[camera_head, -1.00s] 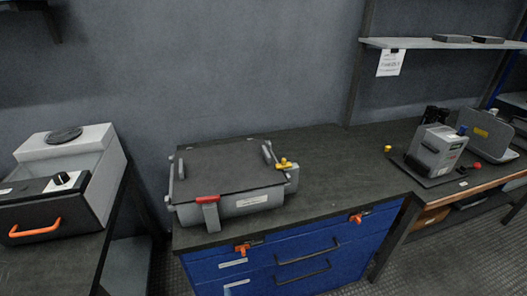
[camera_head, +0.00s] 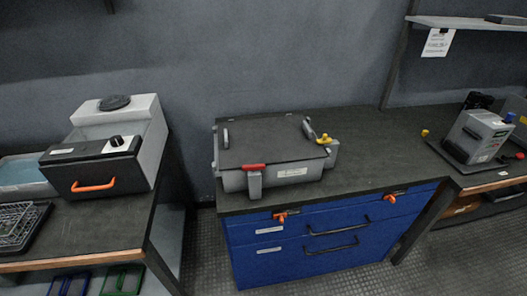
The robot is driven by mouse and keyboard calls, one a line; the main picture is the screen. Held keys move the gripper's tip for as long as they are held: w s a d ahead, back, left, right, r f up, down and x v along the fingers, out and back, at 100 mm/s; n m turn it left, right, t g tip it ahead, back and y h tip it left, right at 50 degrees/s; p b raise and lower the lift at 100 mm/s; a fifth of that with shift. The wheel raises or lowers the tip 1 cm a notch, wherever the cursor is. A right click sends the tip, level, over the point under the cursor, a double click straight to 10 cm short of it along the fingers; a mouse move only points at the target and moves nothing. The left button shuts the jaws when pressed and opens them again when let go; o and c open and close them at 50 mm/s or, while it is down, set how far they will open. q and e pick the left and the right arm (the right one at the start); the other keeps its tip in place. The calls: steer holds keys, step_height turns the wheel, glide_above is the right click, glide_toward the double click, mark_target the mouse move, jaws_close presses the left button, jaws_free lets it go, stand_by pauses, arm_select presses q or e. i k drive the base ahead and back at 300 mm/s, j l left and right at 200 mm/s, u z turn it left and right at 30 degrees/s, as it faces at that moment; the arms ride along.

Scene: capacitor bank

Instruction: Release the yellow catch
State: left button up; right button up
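The yellow catch (camera_head: 325,139) sits on the right side of a grey box (camera_head: 290,172) with a dark flat lid (camera_head: 268,142). The box stands on the dark top of the blue drawer cabinet, near its left end. A red-topped catch (camera_head: 254,168) is on the front face of the box. The lid lies flat and looks shut. Neither of my grippers shows in the head view.
The blue cabinet (camera_head: 350,221) has orange latches (camera_head: 281,215) and black handles. A left bench (camera_head: 85,235) carries a grey machine with an orange handle (camera_head: 94,186) and a wire rack (camera_head: 20,228). A grey device (camera_head: 475,135) stands on the right bench. Bare worktop lies right of the box.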

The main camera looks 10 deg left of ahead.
mark_target(325, 140)
steer(key=k+j+z, duration=0.15)
steer(key=j, duration=0.35)
steer(key=k+j+z, duration=0.1)
steer(key=k+j, duration=0.25)
steer(key=k+j+z, duration=0.15)
steer(key=k+j, duration=0.15)
steer(key=j, duration=0.2)
steer(key=i, duration=0.65)
